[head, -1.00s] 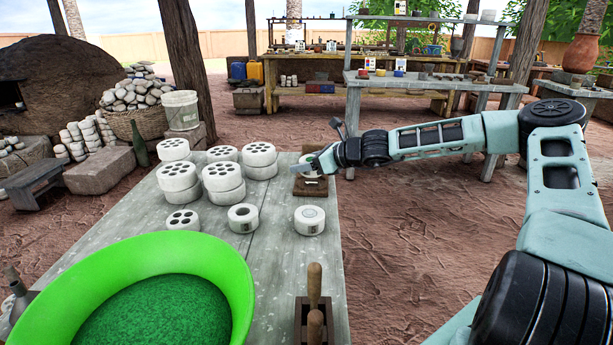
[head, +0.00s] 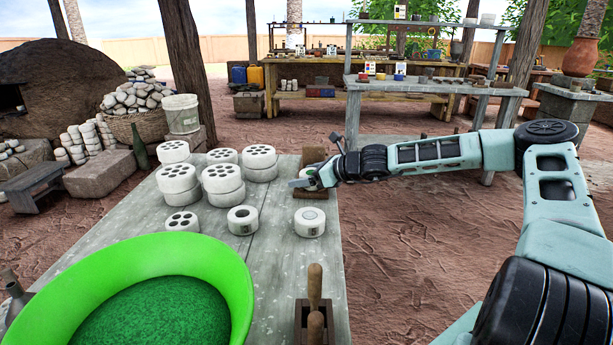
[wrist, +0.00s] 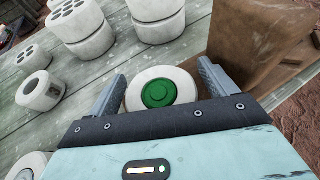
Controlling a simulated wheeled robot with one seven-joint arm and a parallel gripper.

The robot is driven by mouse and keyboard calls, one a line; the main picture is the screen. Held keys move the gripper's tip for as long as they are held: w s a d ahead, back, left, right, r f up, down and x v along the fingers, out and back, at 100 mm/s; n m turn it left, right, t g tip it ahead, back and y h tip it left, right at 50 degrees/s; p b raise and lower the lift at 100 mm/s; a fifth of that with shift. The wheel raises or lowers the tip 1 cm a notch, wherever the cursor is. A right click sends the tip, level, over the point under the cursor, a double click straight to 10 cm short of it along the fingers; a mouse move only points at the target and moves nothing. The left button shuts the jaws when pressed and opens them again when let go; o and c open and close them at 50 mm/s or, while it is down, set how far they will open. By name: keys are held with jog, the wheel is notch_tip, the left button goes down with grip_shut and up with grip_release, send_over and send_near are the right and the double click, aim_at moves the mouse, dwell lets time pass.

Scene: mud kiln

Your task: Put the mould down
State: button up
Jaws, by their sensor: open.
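A round white mould (wrist: 160,107) with a green disc in its centre stands between the fingers of my gripper (wrist: 162,84) in the wrist view. The fingers are open, one on each side, with small gaps showing beside the mould. In the head view my gripper (head: 304,181) is low at the table's far right corner, by a brown wooden board (head: 311,193). The mould is mostly hidden there by the gripper, and I cannot tell how much of its base rests on the board.
A brown block (wrist: 258,42) stands close beside the mould. Several white moulds with holes (head: 222,176) stand stacked on the table (head: 262,270) to the left. A single-hole mould (head: 242,220) and a pale-topped one (head: 310,221) stand nearer. A green basin (head: 240,285) fills the front left.

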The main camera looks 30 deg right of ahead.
jog(key=p+v, duration=0.2)
jog(key=v, duration=1)
dwell(0.3)
